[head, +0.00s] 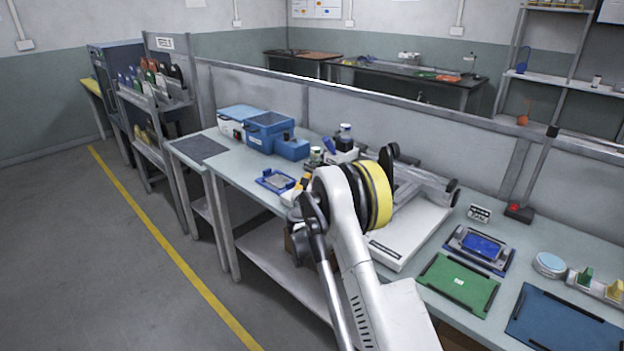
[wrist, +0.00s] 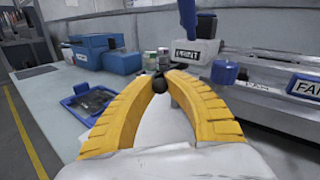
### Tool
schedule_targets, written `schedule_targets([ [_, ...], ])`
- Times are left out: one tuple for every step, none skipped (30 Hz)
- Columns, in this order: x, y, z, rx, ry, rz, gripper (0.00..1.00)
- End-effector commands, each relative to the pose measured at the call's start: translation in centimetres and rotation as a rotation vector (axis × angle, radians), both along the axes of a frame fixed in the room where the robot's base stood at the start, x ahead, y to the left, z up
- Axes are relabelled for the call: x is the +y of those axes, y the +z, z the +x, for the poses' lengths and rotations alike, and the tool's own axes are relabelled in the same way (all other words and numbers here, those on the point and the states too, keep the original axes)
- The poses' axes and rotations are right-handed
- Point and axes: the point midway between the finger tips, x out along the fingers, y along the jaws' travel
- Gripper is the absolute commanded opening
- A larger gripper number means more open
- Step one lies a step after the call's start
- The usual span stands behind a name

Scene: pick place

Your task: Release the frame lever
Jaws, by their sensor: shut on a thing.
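My gripper (wrist: 160,78) shows in the wrist view with its two yellow ribbed fingers closed together at the tips. They are shut on a small black ball knob (wrist: 159,86), which looks like the knob of the frame lever. The lever's rod below the knob is hidden by the fingers and the gripper body. To the right in the wrist view is the grey metal frame (wrist: 262,98) with a blue knob (wrist: 224,72). In the head view the white base (head: 405,240) of this device sits on the bench, partly behind my arm, which hides most of the gripper.
A green mat (head: 458,284), a blue mat (head: 565,320) and a blue pad in a dark holder (head: 481,246) lie to the right.

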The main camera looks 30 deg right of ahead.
Motion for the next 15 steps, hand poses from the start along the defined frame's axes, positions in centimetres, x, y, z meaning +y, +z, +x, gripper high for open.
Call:
schedule_targets([
  [-0.03, 0.03, -0.05, 0.001, 0.005, -0.001, 0.0],
  [-0.03, 0.03, -0.04, 0.001, 0.006, -0.001, 0.0],
  [-0.02, 0.04, -0.04, 0.001, 0.006, -0.001, 0.0],
  [-0.01, 0.04, -0.03, 0.001, 0.006, -0.001, 0.0],
  [-0.01, 0.04, -0.03, 0.001, 0.005, -0.001, 0.0],
  [-0.01, 0.04, -0.03, 0.001, 0.005, -0.001, 0.0],
  [-0.01, 0.04, -0.03, 0.001, 0.005, -0.001, 0.0],
  [-0.01, 0.03, -0.03, 0.001, 0.005, -0.001, 0.0],
  [-0.01, 0.03, -0.03, 0.001, 0.005, -0.001, 0.2],
  [-0.01, 0.03, -0.03, 0.0, 0.004, -0.001, 0.29],
  [-0.01, 0.03, -0.03, 0.0, 0.004, -0.001, 0.38],
  [-0.01, 0.03, -0.03, 0.0, 0.004, -0.001, 0.41],
  [0.0, 0.01, -0.03, 0.0, 0.004, -0.001, 0.41],
  [0.0, 0.01, -0.03, 0.0, 0.004, -0.001, 0.41],
  [0.0, 0.01, -0.03, 0.0, 0.004, -0.001, 0.41],
])
